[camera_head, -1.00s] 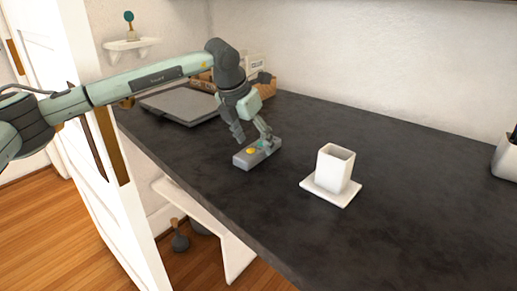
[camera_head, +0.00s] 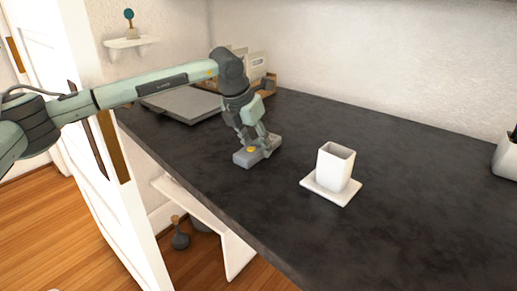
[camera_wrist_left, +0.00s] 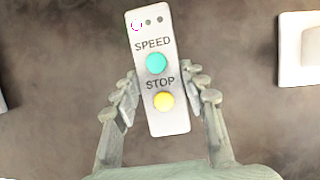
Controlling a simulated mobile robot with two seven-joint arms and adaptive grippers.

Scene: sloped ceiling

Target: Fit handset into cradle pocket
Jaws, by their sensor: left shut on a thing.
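The handset (camera_head: 243,160) is a flat grey box with a yellow button, lying on the dark counter. In the left wrist view the handset (camera_wrist_left: 168,122) shows a teal SPEED button and a yellow STOP button. My left gripper (camera_head: 259,148) points down over it and is shut on it, one finger along each long side. The cradle (camera_head: 333,170) is a white, open-topped square pocket on a flat square base, upright and to the right of the handset. Its pocket looks empty. Part of the cradle (camera_wrist_left: 292,77) shows at the wrist view's right edge. My right gripper is not in view.
A closed grey laptop-like slab (camera_head: 182,104) and a brown box (camera_head: 268,84) stand at the back left. A white pot (camera_head: 505,158) stands at the far right. The counter (camera_head: 420,200) between cradle and pot is clear; its front edge runs along the left.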

